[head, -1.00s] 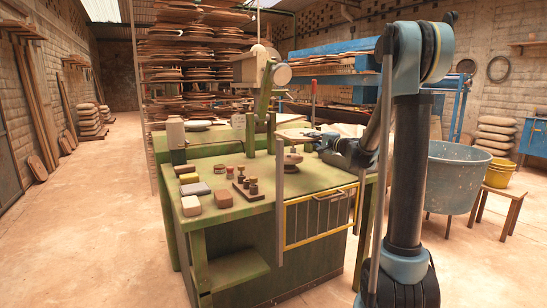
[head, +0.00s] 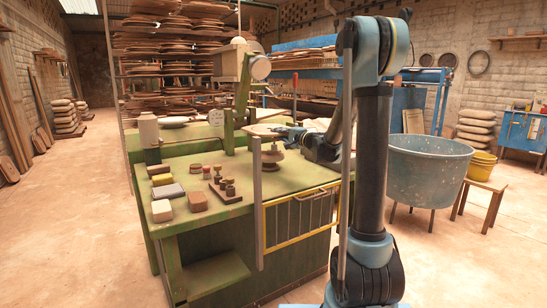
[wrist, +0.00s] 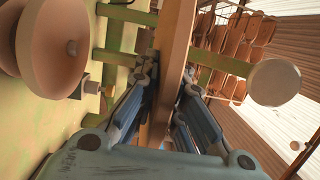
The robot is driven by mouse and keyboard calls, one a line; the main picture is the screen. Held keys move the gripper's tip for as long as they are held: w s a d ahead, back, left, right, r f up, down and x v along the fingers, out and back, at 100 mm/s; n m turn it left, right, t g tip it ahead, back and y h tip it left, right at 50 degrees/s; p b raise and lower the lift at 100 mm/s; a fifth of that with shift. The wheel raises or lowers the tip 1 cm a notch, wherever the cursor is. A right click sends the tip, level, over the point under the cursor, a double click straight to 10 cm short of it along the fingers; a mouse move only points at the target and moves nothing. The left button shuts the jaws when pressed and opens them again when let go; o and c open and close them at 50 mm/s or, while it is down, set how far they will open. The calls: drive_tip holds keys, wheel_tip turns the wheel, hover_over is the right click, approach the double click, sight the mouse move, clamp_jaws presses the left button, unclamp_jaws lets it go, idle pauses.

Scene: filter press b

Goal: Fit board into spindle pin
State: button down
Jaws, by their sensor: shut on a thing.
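My gripper (head: 283,132) is shut on the board (head: 262,130), a thin pale brown disc held roughly level above the green bench. In the wrist view the board (wrist: 174,50) shows edge-on between my two fingers (wrist: 162,95). The spindle (head: 271,155), a pale turned wheel on the bench, stands just below the board, and a gap shows between them. The pin is too small to make out in the head view. The board's underside is hidden there.
The green bench (head: 190,218) carries several blocks, a small rack of knobs (head: 225,187) and a grey cylinder (head: 149,130). A green post with a pale machine head (head: 233,62) rises behind the spindle. A yellow-framed guard (head: 300,218) and upright bar (head: 258,205) stand in front.

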wheel_tip(320, 180, down, 9)
idle(0.7)
drive_tip(key=shift+f, duration=0.6)
drive_tip(key=c, duration=2)
unclamp_jaws()
drive_tip(key=shift+s, duration=0.1)
drive_tip(key=shift+o, duration=0.2)
